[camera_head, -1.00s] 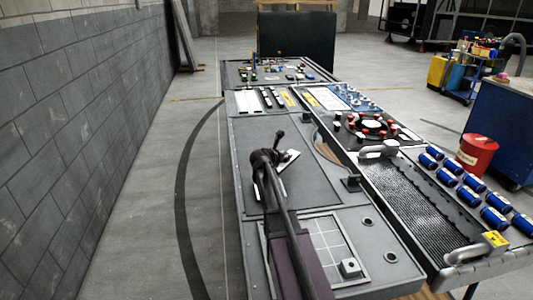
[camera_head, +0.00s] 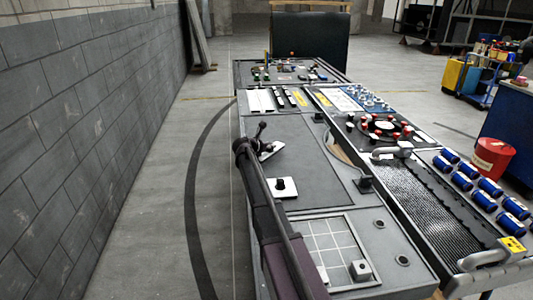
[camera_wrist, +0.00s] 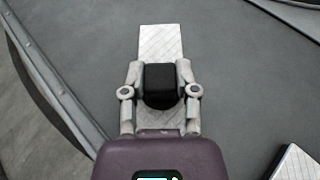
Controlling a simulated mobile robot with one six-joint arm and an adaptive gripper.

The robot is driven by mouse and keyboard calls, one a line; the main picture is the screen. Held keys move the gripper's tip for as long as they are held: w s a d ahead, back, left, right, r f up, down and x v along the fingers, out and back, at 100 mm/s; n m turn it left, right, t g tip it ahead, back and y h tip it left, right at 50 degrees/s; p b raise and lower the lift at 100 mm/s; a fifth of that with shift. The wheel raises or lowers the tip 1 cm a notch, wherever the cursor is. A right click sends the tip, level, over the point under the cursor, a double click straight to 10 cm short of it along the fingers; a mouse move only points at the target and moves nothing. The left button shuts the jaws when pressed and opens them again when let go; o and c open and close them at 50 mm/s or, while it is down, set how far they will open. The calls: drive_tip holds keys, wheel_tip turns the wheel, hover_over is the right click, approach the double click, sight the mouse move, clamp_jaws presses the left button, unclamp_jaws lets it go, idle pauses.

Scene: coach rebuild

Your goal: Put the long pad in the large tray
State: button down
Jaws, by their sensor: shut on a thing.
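My gripper (camera_wrist: 159,78) is shut on the black block on top of a long white pad (camera_wrist: 161,42). The pad points away from me and passes under the fingers. In the head view my gripper (camera_head: 257,147) and part of the pad (camera_head: 271,150) show over the dark bench panel, near its left edge; I cannot tell any gap beneath the pad. A dark mesh-floored tray (camera_head: 433,202) with thick grey handles lies to the right and may be the large tray, though I cannot be sure.
A white pad with a black knob (camera_head: 282,187) lies close to my arm; a white corner (camera_wrist: 297,165) shows in the wrist view. Blue cylinders (camera_head: 489,187) line the right side. A brick wall (camera_head: 80,130) stands left.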

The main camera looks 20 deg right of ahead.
idle(0.3)
drive_tip(key=shift+w+a, duration=0.2)
drive_tip(key=shift+w, duration=0.35)
drive_tip(key=shift+w+a+f+b, duration=0.1)
drive_tip(key=shift+w+f+b, duration=0.05)
drive_tip(key=shift+f+b, duration=1.65)
drive_tip(key=shift+f, duration=0.15)
drive_tip(key=shift+c, duration=1.9)
unclamp_jaws()
